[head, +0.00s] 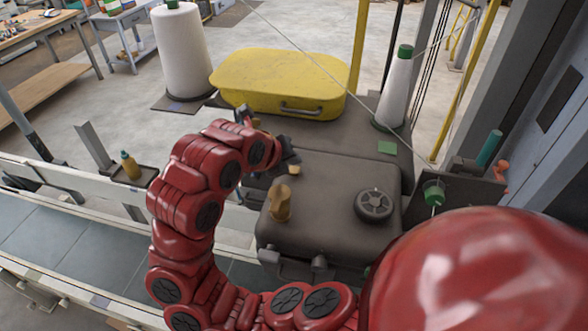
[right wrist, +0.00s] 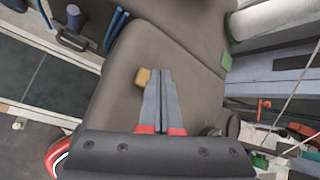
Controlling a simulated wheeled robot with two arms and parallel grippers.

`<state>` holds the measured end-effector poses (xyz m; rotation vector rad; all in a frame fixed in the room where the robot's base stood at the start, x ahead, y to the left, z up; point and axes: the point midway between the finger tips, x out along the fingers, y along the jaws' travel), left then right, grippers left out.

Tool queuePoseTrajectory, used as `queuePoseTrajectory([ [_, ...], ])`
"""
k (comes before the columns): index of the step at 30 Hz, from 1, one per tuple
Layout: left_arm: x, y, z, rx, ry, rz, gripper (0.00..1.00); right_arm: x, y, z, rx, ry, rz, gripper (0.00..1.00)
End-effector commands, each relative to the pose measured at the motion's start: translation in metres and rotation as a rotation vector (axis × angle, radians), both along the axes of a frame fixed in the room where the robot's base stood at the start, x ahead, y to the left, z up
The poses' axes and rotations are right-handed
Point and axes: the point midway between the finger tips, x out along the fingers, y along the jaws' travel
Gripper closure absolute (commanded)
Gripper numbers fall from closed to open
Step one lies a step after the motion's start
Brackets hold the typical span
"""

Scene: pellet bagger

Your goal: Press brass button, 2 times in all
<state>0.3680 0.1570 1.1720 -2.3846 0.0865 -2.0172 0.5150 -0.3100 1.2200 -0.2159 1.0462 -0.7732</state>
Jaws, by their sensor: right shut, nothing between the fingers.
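My right gripper (head: 290,158) is above the grey machine top. In the right wrist view its fingers (right wrist: 163,74) are closed together with nothing between them. A small brass-coloured block (right wrist: 143,77) shows just left of the fingertips; whether they touch cannot be told. In the head view a small brass piece (head: 293,169) shows just below the gripper, partly hidden by it. I cannot tell for sure which one is the brass button. My left gripper is not in view.
A dark round handwheel (head: 374,204) sits right of the knob. A green patch (head: 387,148), a yellow case (head: 282,82) and white spools (head: 183,50) are behind. A conveyor (head: 55,240) runs at the left, with a small bottle (head: 130,165) beside it.

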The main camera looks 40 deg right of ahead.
Motion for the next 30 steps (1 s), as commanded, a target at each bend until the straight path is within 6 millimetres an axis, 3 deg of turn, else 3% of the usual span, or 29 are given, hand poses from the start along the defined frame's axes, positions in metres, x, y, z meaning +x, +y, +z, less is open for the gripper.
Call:
queuePoseTrajectory([
  [30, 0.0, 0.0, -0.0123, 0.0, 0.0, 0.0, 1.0, -0.0002, 0.0001, -0.0131, 0.0, 0.001, -0.001, 1.0],
])
